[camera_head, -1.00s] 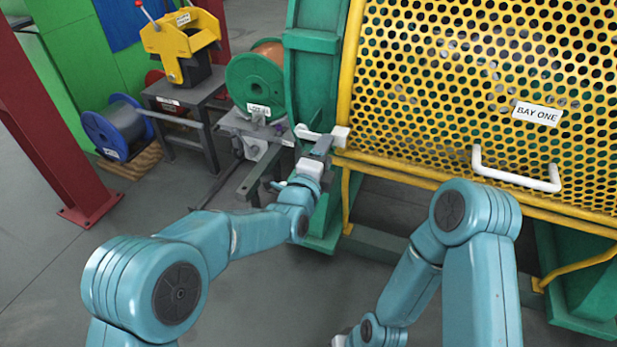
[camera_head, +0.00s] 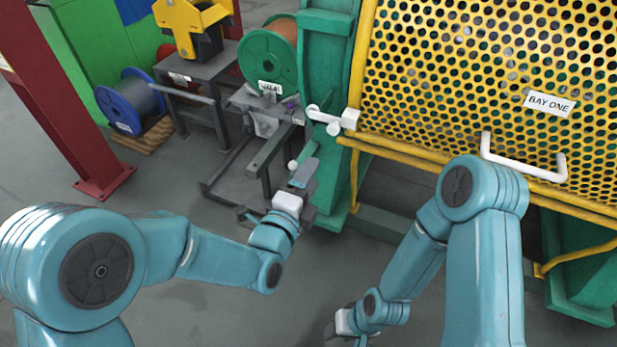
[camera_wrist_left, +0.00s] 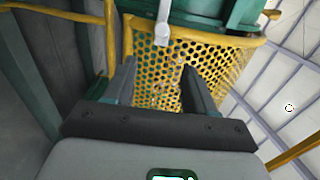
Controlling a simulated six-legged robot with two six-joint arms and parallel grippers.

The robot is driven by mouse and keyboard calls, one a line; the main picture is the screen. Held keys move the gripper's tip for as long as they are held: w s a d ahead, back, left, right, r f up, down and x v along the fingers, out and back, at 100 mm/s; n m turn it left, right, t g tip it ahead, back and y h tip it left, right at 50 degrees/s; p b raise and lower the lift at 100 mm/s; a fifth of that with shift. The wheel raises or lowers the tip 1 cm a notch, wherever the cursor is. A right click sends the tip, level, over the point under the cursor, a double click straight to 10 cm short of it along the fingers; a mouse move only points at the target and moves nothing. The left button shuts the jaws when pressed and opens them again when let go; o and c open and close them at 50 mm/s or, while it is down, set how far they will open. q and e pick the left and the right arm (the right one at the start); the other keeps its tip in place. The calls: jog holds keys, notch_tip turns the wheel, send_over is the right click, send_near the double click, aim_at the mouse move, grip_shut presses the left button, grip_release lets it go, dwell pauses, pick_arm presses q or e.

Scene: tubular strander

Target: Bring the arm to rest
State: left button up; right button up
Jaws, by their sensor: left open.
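My left gripper (camera_head: 279,196) is in the middle of the head view, in front of the green machine frame. It is open and empty, with its two dark fingers apart. In the left wrist view its fingers (camera_wrist_left: 158,90) stand apart with the yellow mesh guard behind them. A white lever handle (camera_head: 333,121) on the green frame lies above the gripper, apart from it; it also shows in the left wrist view (camera_wrist_left: 162,28). My right arm hangs folded at the lower middle, and its gripper (camera_head: 332,328) is only partly visible at the bottom.
The yellow perforated guard (camera_head: 470,90), labelled BAY ONE, has a white handle (camera_head: 522,165) and fills the right. A green spool (camera_head: 266,58) sits behind a low grey stand (camera_head: 235,175). A blue spool (camera_head: 130,103) and red post (camera_head: 62,105) are at left. The floor in front is open.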

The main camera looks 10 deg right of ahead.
pick_arm(q)
jog(key=a+f+n+g+y, duration=0.3)
jog(key=a+f+n+y, duration=0.45)
jog(key=a+f, duration=1.2)
jog(key=s+a+f+n+g, duration=0.2)
jog(key=s+f+n+g, duration=0.2)
jog(key=s+f+n, duration=0.3)
jog(key=s+a+f+n+g, duration=0.2)
jog(key=s+f+n+g, duration=0.3)
jog(key=s, duration=0.5)
jog(key=s+n+g, duration=0.2)
jog(key=s+n, duration=0.3)
jog(key=n, duration=0.4)
notch_tip(320, 180, up, 31)
jog(key=s+d+m+p, duration=0.1)
jog(key=p, duration=3)
jog(key=shift+d+r+h+p, duration=0.15)
jog(key=shift+d+h+p, duration=0.2)
jog(key=shift+h, duration=0.1)
